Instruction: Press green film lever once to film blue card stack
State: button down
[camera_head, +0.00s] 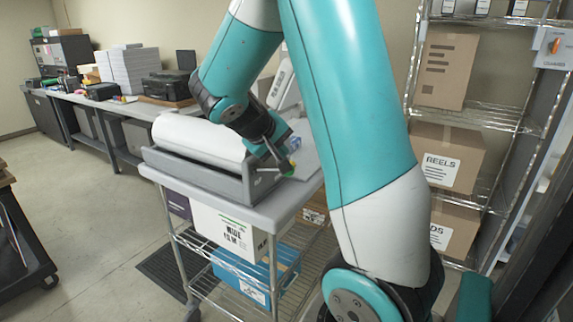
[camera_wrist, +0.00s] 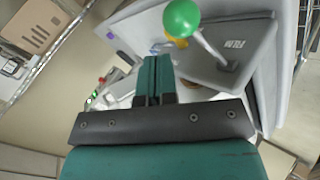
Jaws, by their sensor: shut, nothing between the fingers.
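The green film lever shows in the wrist view as a round green knob (camera_wrist: 181,18) on a thin metal rod. In the head view the green knob (camera_head: 291,169) is small, at the right end of the grey film machine (camera_head: 205,178). My gripper (camera_wrist: 153,62) is shut and empty, with its fingertips just below and left of the knob in the wrist view. In the head view my gripper (camera_head: 275,150) is close to the knob; contact cannot be told. A small blue item (camera_head: 294,143) sits behind it, maybe the blue card stack.
A white roll (camera_head: 200,136) lies in the machine on a grey cart top (camera_head: 305,185). Cartons and a blue bin (camera_head: 250,284) are on the lower shelves. A wire rack with boxes (camera_head: 447,155) stands right. Floor at the left is open.

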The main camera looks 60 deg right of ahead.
jog(key=shift+s+f, duration=0.1)
jog(key=shift+f, duration=0.3)
jog(key=shift+s+f+b, duration=0.15)
jog(key=shift+f+b, duration=0.4)
jog(key=shift+b, duration=0.05)
jog(key=shift+s+f+b, duration=0.15)
jog(key=shift+f+b, duration=0.4)
dwell(1.0)
jog(key=shift+r, duration=0.1)
dwell(0.5)
jog(key=shift+w+r+p, duration=0.2)
jog(key=shift+r+p, duration=0.5)
jog(key=shift+p, duration=0.1)
jog(key=shift+w+r+p, duration=0.2)
jog(key=shift+r+p, duration=0.5)
jog(key=shift+p, duration=0.05)
jog(key=shift+r, duration=0.1)
jog(key=r+p, duration=0.2)
jog(key=w+r+p, duration=0.1)
jog(key=r+p, duration=0.1)
jog(key=shift+w+r, duration=0.2)
jog(key=shift+r, duration=0.1)
jog(key=shift+a, duration=0.1)
